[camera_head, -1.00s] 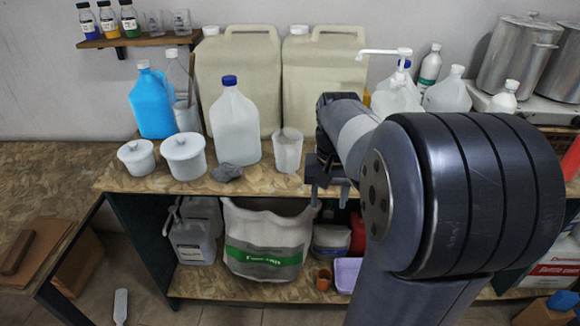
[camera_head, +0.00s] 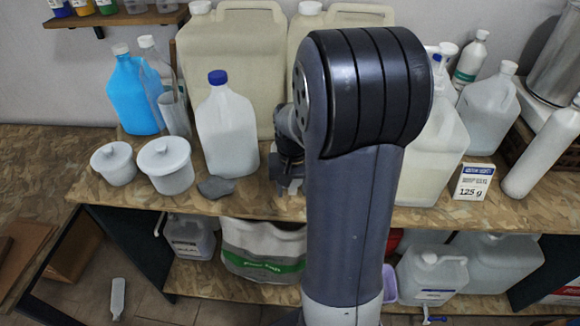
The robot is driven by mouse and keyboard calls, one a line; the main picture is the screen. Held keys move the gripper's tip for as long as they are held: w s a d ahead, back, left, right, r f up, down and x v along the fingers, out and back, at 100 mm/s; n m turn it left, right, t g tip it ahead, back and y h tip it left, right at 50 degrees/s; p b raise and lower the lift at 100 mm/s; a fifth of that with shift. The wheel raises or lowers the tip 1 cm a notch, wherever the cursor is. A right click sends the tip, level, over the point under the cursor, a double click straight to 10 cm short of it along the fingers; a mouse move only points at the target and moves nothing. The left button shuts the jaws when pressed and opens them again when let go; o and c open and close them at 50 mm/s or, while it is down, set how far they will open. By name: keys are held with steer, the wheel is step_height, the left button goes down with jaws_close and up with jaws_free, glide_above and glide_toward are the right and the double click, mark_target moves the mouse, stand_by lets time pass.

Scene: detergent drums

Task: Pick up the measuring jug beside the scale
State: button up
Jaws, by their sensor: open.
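My gripper (camera_head: 288,182) is open, low over the front of the counter, right of the blue-capped white jug (camera_head: 228,130). My arm covers part of it. The clear cup-like jug seen earlier right of the blue-capped jug is hidden now behind my arm and gripper, so I cannot tell its distance from the fingers. Another clear vessel (camera_head: 174,113) stands by the blue bottle at the left. I cannot make out a scale; a small white card or box reading "125 g" (camera_head: 474,183) stands at the counter's right front.
Large beige canisters (camera_head: 235,60) stand behind. Two white lidded pots (camera_head: 166,165) and a grey lump (camera_head: 215,187) are left of my gripper. White jugs (camera_head: 489,110) crowd the right. The wooden counter (camera_head: 100,195) is bare at its left front.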

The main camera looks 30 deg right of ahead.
jaws_close()
stand_by(0.4)
steer(key=shift+r, duration=0.1)
